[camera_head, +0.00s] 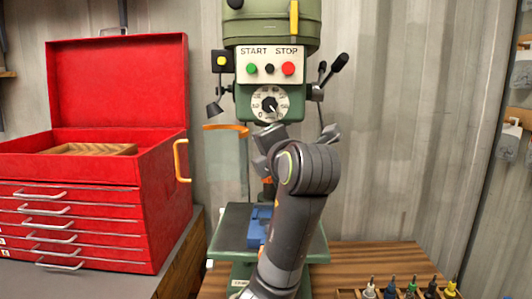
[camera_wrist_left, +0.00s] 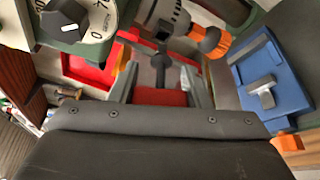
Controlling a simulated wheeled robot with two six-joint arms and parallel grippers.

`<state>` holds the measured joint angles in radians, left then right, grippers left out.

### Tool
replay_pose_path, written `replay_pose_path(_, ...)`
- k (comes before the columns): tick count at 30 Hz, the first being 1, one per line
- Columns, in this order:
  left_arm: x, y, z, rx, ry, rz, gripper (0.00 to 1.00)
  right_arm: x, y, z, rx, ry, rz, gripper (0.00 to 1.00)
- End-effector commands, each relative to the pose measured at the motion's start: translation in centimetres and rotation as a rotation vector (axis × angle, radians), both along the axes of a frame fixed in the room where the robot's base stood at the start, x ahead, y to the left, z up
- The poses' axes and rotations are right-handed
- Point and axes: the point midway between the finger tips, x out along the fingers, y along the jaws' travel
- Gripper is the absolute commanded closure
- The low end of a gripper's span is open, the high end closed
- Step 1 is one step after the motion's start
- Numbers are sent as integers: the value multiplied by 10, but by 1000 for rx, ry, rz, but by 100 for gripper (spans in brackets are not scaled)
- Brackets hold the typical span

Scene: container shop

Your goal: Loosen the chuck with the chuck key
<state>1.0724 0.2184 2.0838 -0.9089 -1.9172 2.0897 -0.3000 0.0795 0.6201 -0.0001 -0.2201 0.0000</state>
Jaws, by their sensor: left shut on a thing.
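The chuck (camera_wrist_left: 168,15) is a grey cylinder under the green drill press (camera_head: 275,30), with an orange collar (camera_wrist_left: 215,43) at its lower end. The chuck key (camera_wrist_left: 161,68) is dark, with a crossbar and a shaft pointing at the chuck's side. Its tip appears to meet the chuck, but I cannot tell how fully it is seated. My left gripper (camera_wrist_left: 162,90) is shut on the key beside the chuck. In the head view my arm covers most of the chuck, and the key and fingertips cannot be made out. My right gripper is not in view.
A blue vise (camera_head: 257,228) sits on the press table below the chuck. A clear guard (camera_head: 226,165) hangs at the left of the press. An open red toolbox (camera_head: 90,225) stands at left. A rack of several small tools (camera_head: 405,292) is at lower right.

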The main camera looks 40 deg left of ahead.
Motion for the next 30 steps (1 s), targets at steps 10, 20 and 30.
replay_pose_path(10, -23, -15, -1, -1, -2, -4, 84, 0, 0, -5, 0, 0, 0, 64)
replay_pose_path(20, -45, -29, -1, -1, -2, -4, 84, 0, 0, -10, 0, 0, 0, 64)
replay_pose_path(30, -58, -36, 0, 0, -1, -1, 84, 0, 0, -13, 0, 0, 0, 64)
